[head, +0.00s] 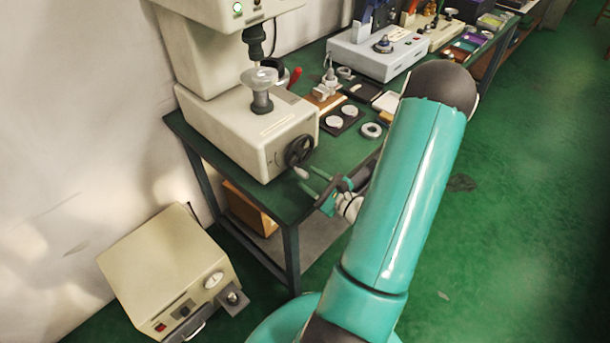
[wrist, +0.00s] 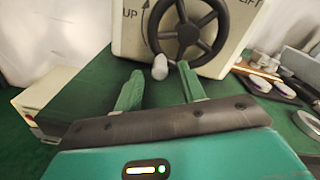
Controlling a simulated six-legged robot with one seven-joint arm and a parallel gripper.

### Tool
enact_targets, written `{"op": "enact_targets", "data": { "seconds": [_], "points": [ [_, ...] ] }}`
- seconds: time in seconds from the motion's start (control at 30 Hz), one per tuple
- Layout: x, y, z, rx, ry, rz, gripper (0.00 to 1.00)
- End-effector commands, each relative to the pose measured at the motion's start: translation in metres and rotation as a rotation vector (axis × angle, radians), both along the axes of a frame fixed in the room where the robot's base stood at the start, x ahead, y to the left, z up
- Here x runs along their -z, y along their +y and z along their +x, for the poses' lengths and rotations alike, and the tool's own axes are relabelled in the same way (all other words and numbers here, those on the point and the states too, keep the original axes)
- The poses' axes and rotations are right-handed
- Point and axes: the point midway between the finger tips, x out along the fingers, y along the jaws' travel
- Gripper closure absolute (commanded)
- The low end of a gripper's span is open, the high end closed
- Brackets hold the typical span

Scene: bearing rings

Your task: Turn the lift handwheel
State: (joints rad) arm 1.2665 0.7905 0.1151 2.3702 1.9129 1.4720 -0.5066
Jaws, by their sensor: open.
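The lift handwheel (head: 299,150) is a black spoked wheel on the side of the cream machine (head: 240,130). In the wrist view the handwheel (wrist: 188,32) is at the top, with "UP" and "LIFT" lettering and a curved arrow by it. Its pale crank knob (wrist: 160,68) is at the wheel's lower left; the knob also shows in the head view (head: 301,172). My gripper (head: 306,180) is open, its green fingers pointing at the wheel. In the wrist view the knob appears between the fingertips of my gripper (wrist: 160,80), nearer the left one. Whether they touch it is unclear.
The green bench (head: 290,208) carries the machine, white discs (head: 341,116) on a dark plate and a metal ring (head: 371,130). A grey-blue device (head: 375,55) stands farther along. A beige box (head: 170,270) with a gauge is on the floor at left. The floor at right is clear.

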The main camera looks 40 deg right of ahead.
Motion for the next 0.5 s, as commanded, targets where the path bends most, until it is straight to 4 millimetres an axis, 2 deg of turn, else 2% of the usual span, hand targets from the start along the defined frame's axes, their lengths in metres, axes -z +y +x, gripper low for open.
{"op": "enact_targets", "data": {
  "seconds": [0.1,0.3,0.5],
  "points": [
    [0.000,-0.002,-0.028,0.005,0.002,0.001,0.60],
    [-0.002,-0.004,-0.072,0.005,0.001,0.000,0.60],
    [-0.003,-0.005,-0.100,0.003,0.001,0.001,0.60]
  ]
}}
